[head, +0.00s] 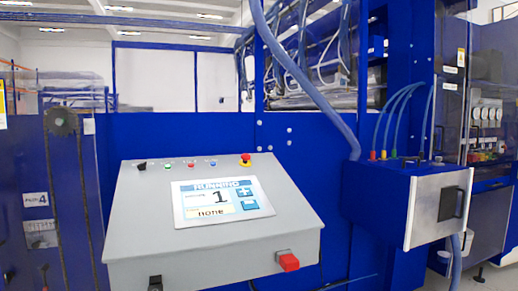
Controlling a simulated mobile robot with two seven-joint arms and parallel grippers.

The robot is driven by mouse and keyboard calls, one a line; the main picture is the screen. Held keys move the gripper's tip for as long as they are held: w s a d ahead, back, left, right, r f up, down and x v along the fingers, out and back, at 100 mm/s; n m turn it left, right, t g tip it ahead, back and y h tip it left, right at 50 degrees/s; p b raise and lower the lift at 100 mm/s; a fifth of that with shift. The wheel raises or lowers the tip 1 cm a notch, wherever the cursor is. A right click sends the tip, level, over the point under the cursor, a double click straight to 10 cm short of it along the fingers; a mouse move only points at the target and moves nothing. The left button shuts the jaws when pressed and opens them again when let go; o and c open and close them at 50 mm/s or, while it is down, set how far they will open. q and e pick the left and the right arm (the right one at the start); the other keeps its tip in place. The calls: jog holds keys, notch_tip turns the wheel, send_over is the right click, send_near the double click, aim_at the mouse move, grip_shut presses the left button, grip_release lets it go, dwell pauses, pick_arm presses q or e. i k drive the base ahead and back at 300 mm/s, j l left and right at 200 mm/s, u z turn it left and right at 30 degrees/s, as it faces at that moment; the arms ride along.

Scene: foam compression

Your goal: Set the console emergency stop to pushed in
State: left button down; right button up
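The grey console (150,228) stands in front of a blue machine, its sloped top facing me. The emergency stop (245,160) is a red mushroom button on a yellow base at the top right of the console's face. Whether it is pushed in or out is too small to tell. A screen (222,203) below it reads "RUNNING", with "1" and "none". Neither of my grippers is in view.
A row of small buttons (190,163) runs left of the emergency stop. A red switch (289,262) sticks out from the console's front edge. A blue box with a silver door (437,210) and hoses stands at right. The space above the console is clear.

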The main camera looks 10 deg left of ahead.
aim_at(245, 157)
jog(key=i+l, duration=0.2)
jog(key=l, duration=0.2)
jog(key=i+l, duration=0.15)
jog(key=l, duration=0.2)
jog(key=i+l, duration=0.2)
jog(key=l, duration=0.2)
